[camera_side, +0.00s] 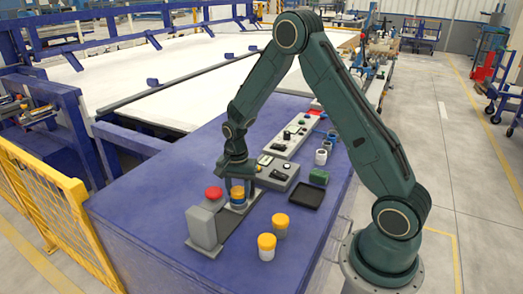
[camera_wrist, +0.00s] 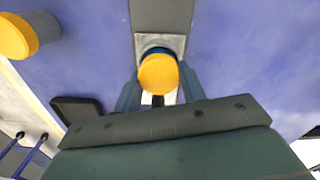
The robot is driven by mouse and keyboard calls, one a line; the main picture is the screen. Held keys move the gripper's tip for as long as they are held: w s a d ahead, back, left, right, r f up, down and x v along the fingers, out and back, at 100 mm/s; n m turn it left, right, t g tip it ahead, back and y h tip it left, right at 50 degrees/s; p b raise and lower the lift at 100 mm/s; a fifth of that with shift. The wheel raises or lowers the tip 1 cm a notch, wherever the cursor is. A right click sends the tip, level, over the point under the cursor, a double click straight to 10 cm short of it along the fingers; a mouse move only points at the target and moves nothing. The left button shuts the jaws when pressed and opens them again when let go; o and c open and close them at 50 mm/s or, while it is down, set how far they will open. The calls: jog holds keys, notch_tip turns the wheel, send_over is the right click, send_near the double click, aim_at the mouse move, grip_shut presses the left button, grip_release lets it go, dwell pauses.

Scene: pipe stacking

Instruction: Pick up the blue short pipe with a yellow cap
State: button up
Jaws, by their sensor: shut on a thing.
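The blue short pipe with a yellow cap (camera_side: 238,195) stands upright at the grey fixture. In the wrist view its round yellow cap (camera_wrist: 158,74) faces the camera, with a blue edge behind it. My gripper (camera_side: 237,184) reaches down from above with its fingers around the pipe. In the wrist view the two fingers of my gripper (camera_wrist: 159,90) flank the cap, shut on the pipe. I cannot tell whether the pipe's base touches the fixture.
A grey fixture (camera_side: 204,228) with a red button (camera_side: 213,192) is close left of the pipe. Two pale yellow-capped pipes (camera_side: 266,248) (camera_side: 281,226) stand in front. A black tray (camera_side: 307,195), green block (camera_side: 319,177) and control box (camera_side: 278,172) lie right. The blue table's front left is clear.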

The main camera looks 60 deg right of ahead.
aim_at(239, 189)
jog(key=shift+r, duration=0.1)
notch_tip(239, 189, up, 20)
dwell(0.8)
jog(key=shift+d, duration=0.1)
dwell(0.4)
